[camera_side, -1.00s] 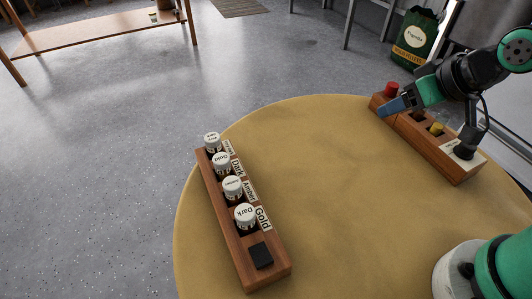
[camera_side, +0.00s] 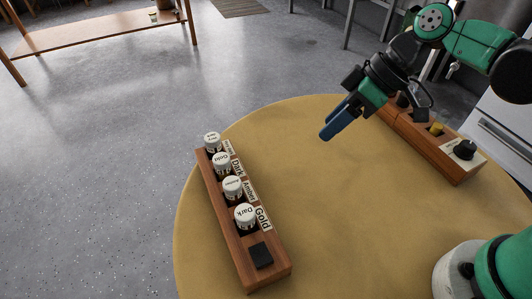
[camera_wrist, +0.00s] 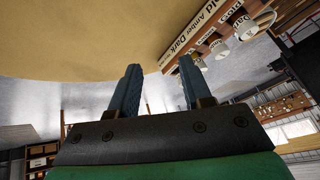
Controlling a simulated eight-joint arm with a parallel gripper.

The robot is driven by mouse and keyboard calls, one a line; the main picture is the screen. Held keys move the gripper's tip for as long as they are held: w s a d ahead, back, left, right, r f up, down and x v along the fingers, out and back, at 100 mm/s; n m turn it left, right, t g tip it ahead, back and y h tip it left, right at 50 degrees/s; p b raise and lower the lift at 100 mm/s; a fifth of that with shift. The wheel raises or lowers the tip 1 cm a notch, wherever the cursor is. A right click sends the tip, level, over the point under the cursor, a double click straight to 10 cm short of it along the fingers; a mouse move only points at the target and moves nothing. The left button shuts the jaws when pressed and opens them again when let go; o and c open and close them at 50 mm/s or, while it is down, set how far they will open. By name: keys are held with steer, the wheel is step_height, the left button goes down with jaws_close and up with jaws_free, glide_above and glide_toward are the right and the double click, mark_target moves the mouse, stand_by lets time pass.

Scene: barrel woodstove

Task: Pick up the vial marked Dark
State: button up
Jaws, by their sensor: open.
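The vial marked Dark (camera_side: 245,216) has a white cap lettered Dark and stands in the front vial slot of the left wooden rack (camera_side: 267,274), beside the rack label Gold. In the same row behind it stand the vial marked Amber (camera_side: 232,187), the vial marked Gold (camera_side: 222,162) and one more white-capped vial (camera_side: 212,141) whose lettering is too small to read. My gripper (camera_side: 334,128) is open and empty, raised above the table to the right of the rack. The wrist view shows its two blue fingers (camera_wrist: 158,80) apart, with part of the rack (camera_wrist: 190,34) at upper right.
A second wooden rack (camera_side: 450,161) stands at the right of the round tan table (camera_side: 330,220), with a yellow piece (camera_side: 436,129) and a black knob (camera_side: 466,149). My arm partly covers its far end. The tabletop between the racks is clear.

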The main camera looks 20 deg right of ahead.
mark_target(245, 212)
steer(key=a+f+n+g+y, duration=0.1)
steer(key=a+n+g+y, duration=0.1)
steer(key=a+n, duration=0.1)
steer(key=s+a+f+n+g+y, duration=0.1)
steer(key=a+f+n+g+y, duration=0.1)
steer(key=n, duration=0.4)
steer(key=a+f+n+g+y, duration=0.1)
steer(key=a+n+g+y, duration=0.1)
steer(key=a+n+g, duration=0.2)
steer(key=shift+s+a+f+n, duration=0.15)
steer(key=shift+s+a+n, duration=0.05)
steer(key=shift+a, duration=0.4)
steer(key=shift+s+a+f+n, duration=0.15)
steer(key=shift+a+n, duration=0.05)
steer(key=shift+a, duration=0.35)
steer(key=shift+s+a+f+n+g, duration=0.25)
steer(key=shift+s+n+g, duration=0.15)
steer(key=shift+n, duration=0.3)
steer(key=shift+y, duration=0.3)
steer(key=x, duration=0.5)
steer(key=shift+s+a+f, duration=0.1)
steer(key=shift+s+a, duration=0.05)
steer(key=shift+a, duration=0.05)
jaws_close()
